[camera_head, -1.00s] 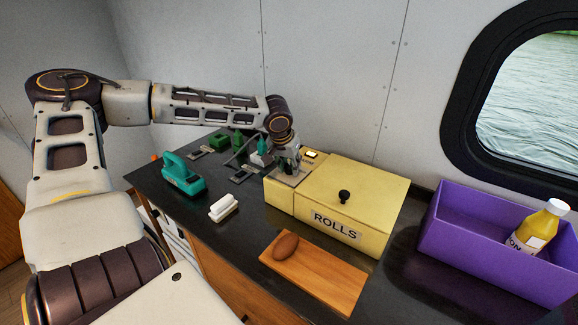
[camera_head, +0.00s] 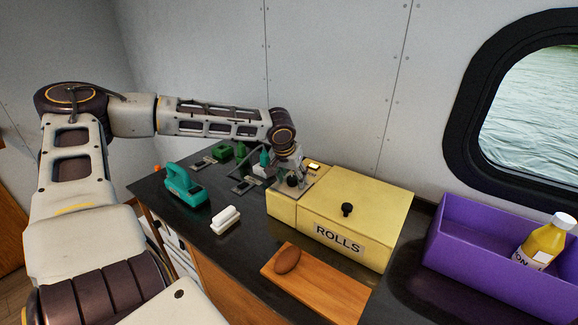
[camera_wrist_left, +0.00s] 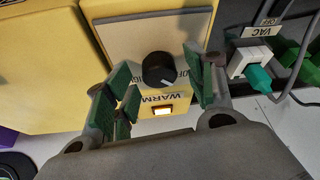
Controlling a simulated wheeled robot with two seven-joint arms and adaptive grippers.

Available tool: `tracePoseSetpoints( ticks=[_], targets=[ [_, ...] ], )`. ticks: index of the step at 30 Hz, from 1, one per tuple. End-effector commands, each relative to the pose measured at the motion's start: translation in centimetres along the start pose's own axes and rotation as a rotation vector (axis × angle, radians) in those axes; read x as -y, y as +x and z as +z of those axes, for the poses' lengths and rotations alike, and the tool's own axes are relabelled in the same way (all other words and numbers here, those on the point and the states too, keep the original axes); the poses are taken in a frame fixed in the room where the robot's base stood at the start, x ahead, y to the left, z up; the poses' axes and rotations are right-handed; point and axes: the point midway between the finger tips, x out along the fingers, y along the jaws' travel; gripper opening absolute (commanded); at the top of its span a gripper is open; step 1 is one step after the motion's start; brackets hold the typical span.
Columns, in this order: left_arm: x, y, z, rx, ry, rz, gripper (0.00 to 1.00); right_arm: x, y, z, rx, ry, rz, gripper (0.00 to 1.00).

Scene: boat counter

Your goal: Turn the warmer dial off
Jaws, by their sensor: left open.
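The warmer's round black dial (camera_wrist_left: 158,69) sits on a grey panel of the yellow warmer (camera_head: 365,205). Its small white mark points to the lower right in the left wrist view. The lettering around it is partly hidden by my fingers. A rectangular lamp (camera_wrist_left: 163,111) by the WARM label glows, and the lamp also shows in the head view (camera_head: 313,166). My left gripper (camera_wrist_left: 158,68) is open over the panel, its green-padded fingers on either side of the dial with gaps visible. It also shows in the head view (camera_head: 291,174). My right gripper is not in view.
A teal tool (camera_head: 185,187) and a white block (camera_head: 225,219) lie left of the warmer. A wooden board (camera_head: 325,288) with a brown roll (camera_head: 288,260) lies in front. A purple bin (camera_head: 470,255) holds a yellow bottle (camera_head: 545,242). A white plug (camera_wrist_left: 251,62) is beside the panel.

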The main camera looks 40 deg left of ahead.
Motion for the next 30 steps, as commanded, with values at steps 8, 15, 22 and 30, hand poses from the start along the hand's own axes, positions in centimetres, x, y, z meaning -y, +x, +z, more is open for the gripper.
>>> tracePoseSetpoints(
  ticks=[8,15,22,30],
  targets=[
    [0.0,-1.1,-0.1,-0.002,-0.002,0.002,0.55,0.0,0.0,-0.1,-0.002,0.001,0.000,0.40],
    [0.0,-2.6,0.0,-0.001,0.000,0.001,0.55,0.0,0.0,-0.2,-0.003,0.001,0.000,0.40],
    [0.0,-4.2,-0.1,-0.002,-0.001,0.002,0.55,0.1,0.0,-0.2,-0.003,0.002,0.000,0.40],
    [-0.1,-6.0,0.0,-0.001,0.000,0.002,0.55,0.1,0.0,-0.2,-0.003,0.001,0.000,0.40]
  ],
)
